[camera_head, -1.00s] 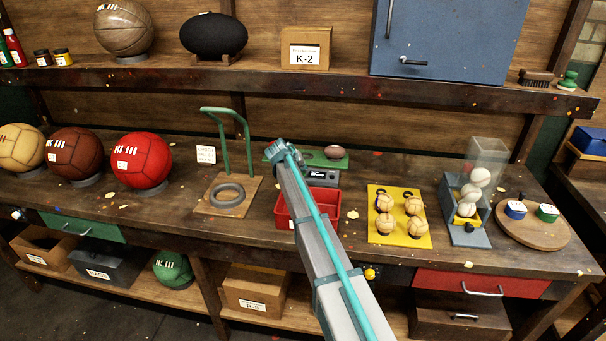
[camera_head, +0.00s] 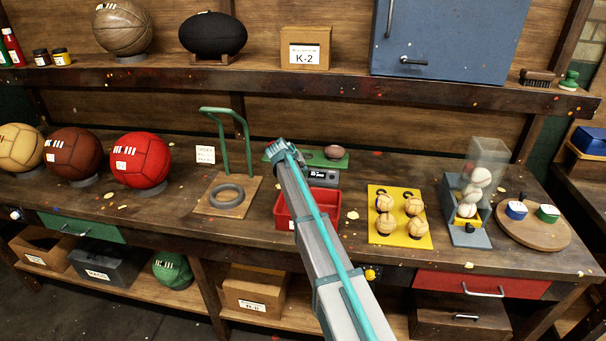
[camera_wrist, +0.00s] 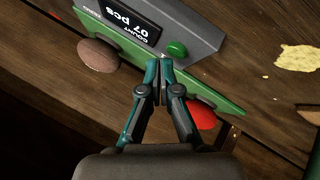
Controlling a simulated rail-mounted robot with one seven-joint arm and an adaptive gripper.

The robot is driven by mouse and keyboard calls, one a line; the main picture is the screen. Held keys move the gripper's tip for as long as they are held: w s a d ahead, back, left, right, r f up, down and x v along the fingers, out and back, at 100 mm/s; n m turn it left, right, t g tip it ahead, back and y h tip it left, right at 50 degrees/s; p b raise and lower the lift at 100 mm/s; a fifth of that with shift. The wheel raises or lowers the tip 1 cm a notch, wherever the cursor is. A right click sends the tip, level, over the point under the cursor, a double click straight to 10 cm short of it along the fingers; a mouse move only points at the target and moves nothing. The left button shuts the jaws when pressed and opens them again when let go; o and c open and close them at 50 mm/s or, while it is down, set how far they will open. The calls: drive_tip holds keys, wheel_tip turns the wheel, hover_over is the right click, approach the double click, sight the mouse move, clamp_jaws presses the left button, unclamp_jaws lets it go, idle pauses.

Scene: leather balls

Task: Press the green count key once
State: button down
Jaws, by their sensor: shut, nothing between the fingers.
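The green count key (camera_wrist: 177,48) is a small round button on the grey panel of the counting scale (camera_wrist: 205,35). Beside it, the dark display (camera_wrist: 133,20) reads "COUNT 07 pcs", upside down in the wrist view. My gripper (camera_wrist: 159,65) is shut and empty, its fingertips just beside the key in the picture; I cannot tell whether they touch anything. In the head view the scale (camera_head: 322,176) stands at the middle of the bench, my gripper (camera_head: 277,150) at its left end. The key does not show there.
A brown oval ball (camera_head: 334,152) lies on the scale's green top (camera_head: 314,159). A red bin (camera_head: 325,203) stands in front, partly behind my arm. A green-framed stand (camera_head: 229,190) is to the left, a yellow ball tray (camera_head: 399,235) to the right.

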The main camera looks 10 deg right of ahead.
drive_tip(key=shift+w+a+r+p, duration=0.15)
drive_tip(key=shift+r+p, duration=0.45)
drive_tip(key=shift+r, duration=1.05)
